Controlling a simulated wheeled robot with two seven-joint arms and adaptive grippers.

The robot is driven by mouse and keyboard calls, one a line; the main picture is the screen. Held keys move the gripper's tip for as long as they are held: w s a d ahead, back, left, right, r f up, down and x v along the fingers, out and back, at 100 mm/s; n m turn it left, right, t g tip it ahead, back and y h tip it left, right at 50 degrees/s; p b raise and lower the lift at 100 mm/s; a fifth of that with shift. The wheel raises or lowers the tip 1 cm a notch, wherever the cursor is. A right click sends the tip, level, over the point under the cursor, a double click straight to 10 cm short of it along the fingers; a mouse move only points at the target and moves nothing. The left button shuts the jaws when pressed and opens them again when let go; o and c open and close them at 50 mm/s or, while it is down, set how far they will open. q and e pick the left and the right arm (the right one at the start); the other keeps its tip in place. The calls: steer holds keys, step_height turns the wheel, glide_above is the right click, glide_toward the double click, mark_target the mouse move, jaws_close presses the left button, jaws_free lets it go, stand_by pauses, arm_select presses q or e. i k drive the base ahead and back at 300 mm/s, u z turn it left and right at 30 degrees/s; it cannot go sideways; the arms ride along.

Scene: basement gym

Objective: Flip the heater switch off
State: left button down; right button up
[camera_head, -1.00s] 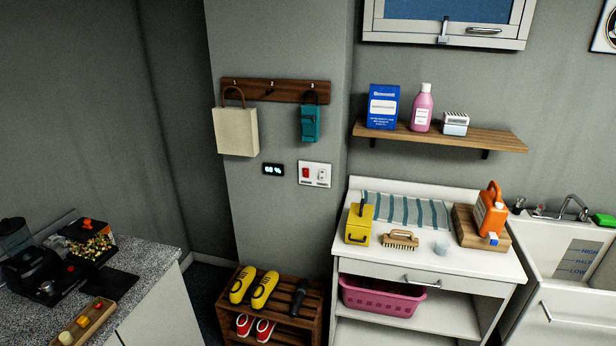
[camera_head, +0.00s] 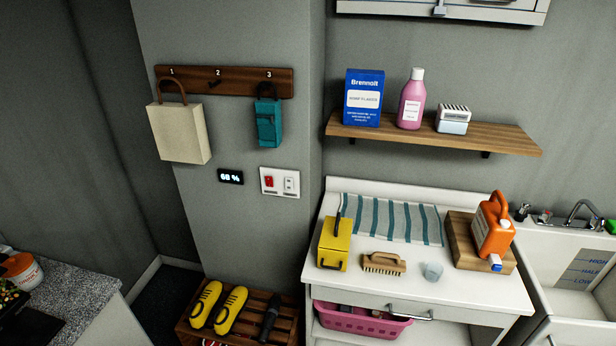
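A white switch plate (camera_head: 280,182) is on the grey wall pillar, left of the white counter and below the hook rail. It carries a red switch (camera_head: 269,181) on its left and a white switch (camera_head: 290,184) on its right. The labels and the switch positions are too small to read. A small black display (camera_head: 230,177) reading 68 % is just left of the plate. Neither of my grippers is in view.
A wooden hook rail (camera_head: 225,82) holds a cream bag (camera_head: 180,134) and a teal item (camera_head: 268,122). Below stands a shoe rack (camera_head: 283,336) with yellow shoes (camera_head: 218,308). The white counter (camera_head: 385,289) juts out at right, under a wooden shelf (camera_head: 440,137). A speckled counter (camera_head: 75,285) is at lower left.

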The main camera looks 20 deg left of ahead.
mark_target(270, 183)
steer(key=u, duration=0.15)
steer(key=i, duration=1)
steer(key=u, duration=0.65)
steer(key=i, duration=0.45)
steer(key=u, duration=0.3)
